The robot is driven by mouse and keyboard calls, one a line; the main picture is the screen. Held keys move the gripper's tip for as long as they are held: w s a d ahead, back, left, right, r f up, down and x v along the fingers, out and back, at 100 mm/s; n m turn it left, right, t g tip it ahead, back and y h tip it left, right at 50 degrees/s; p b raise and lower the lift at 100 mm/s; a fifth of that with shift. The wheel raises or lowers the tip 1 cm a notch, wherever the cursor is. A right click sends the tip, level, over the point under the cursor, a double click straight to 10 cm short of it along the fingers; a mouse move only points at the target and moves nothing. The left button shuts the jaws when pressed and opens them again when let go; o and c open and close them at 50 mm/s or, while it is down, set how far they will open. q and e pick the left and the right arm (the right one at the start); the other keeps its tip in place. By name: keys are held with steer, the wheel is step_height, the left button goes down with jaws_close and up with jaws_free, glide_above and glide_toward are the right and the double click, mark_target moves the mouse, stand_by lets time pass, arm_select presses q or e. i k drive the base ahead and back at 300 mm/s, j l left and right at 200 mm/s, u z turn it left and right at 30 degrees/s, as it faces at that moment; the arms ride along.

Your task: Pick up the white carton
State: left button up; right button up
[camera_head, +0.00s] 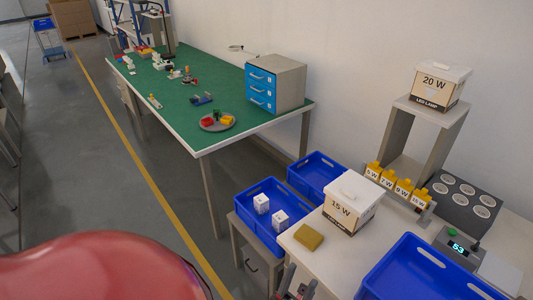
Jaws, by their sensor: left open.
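Two small white cartons stand in the left blue crate (246,222), one at the back left (262,203) and one at the front right (280,219). A larger white box marked "15 W" (352,205) stands on the light bench. Another white box marked "20 W" (438,86) stands on the raised grey stand. My left gripper (297,282) shows only by its fingertips at the bottom edge. It is open, in front of the bench corner and below the crate in the picture, apart from the cartons. My right gripper is out of view.
A tan block (308,237) lies on the bench (338,252) near its left edge. A second blue crate (318,172) is behind, and a large blue crate (425,272) is at the front right. Yellow-topped holders (397,187) and a round-socket panel (466,197) stand behind.

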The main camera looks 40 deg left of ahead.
mark_target(280, 221)
steer(key=u, duration=1.1)
steer(key=i+j+z, duration=0.1)
steer(key=i+j, duration=0.3)
steer(key=i+j+z, duration=0.15)
steer(key=i+j, duration=0.25)
steer(key=j, duration=0.15)
steer(key=i+j+z, duration=0.1)
steer(key=i+j, duration=0.25)
steer(key=j, duration=0.2)
